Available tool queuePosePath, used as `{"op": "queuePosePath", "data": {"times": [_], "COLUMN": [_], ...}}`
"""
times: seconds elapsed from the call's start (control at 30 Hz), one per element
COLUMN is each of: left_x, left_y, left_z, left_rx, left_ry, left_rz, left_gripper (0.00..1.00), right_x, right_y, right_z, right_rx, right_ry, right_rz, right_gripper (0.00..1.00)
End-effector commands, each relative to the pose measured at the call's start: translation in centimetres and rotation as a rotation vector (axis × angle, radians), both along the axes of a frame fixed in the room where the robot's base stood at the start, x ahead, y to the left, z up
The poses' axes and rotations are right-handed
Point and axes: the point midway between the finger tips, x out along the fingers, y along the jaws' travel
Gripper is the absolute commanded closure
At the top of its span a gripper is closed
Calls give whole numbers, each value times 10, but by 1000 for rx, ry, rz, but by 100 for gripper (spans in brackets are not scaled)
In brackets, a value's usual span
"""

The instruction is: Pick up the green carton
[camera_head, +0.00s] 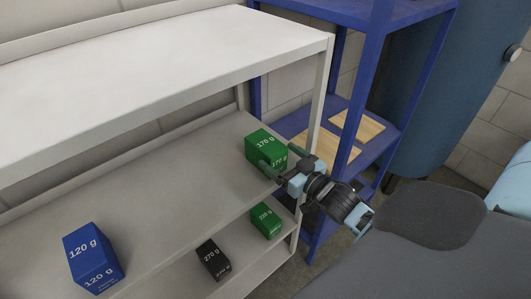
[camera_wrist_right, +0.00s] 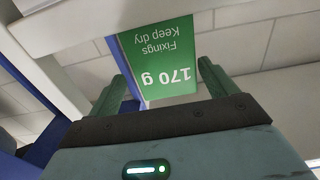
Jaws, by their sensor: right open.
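A green carton (camera_head: 262,146) marked 170 g stands on the middle shelf, near its right end. My right gripper (camera_head: 279,161) is open at the near side of this carton. In the right wrist view the green carton (camera_wrist_right: 158,58) appears upside down between the two spread fingers (camera_wrist_right: 160,78), with a gap at each side. Whether a finger touches it cannot be told. A second, smaller-looking green carton (camera_head: 266,221) stands on the shelf below. My left gripper is not in view.
A blue carton (camera_head: 93,260) stands at the left and a black carton (camera_head: 213,260) on the lower shelf. The white top shelf (camera_head: 150,70) overhangs the middle one. A blue rack (camera_head: 360,120) stands close at the right. The middle shelf is bare between the blue and green cartons.

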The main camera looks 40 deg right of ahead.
Motion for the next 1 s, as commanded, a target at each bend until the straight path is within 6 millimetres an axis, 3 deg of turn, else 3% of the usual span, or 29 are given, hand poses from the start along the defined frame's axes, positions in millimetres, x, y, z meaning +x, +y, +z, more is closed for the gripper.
{"op": "queuePosePath", "data": {"times": [0.4,0.77,1.0], "left_x": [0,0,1], "left_y": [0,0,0], "left_z": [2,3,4], "left_rx": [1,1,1], "left_ry": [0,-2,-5], "left_rz": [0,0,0], "left_gripper": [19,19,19], "right_x": [43,51,51], "right_y": [11,12,12], "right_z": [2,1,1], "right_rx": [-1,0,0], "right_ry": [-2,0,0], "right_rz": [0,1,1], "right_gripper": [15,15,44]}}
